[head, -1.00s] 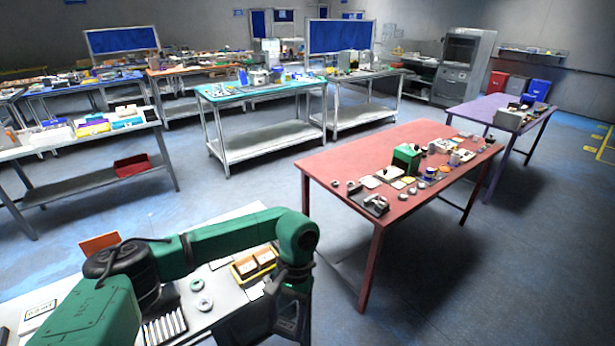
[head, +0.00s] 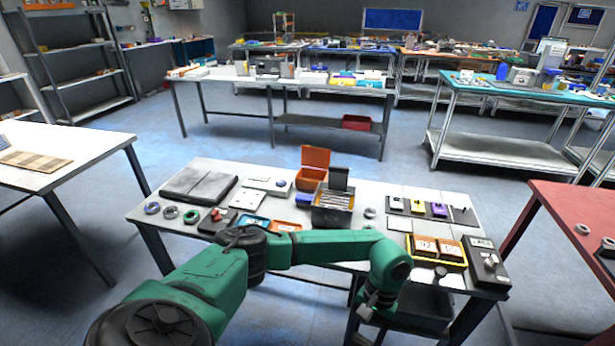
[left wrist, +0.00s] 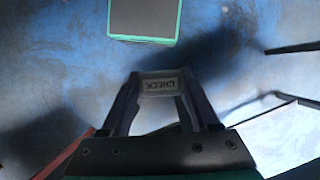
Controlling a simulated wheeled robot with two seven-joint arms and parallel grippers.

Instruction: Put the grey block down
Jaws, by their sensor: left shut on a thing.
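The grey block (left wrist: 158,85) shows in the left wrist view with the word CHECK on it. My left gripper (left wrist: 159,92) is shut on it, one finger on each side. The blue floor shows behind the block there. In the head view my green left arm reaches from the lower left to the right, and its wrist end (head: 378,298) is at the near right side of the white worktable (head: 275,178). My right gripper is in neither view.
The worktable holds a dark flat pad (head: 200,186), an orange box (head: 312,170), a grey bin with upright cards (head: 333,205), a yellow tray (head: 437,250) and several small items. A red table (head: 570,205) stands at right. Open floor surrounds the worktable.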

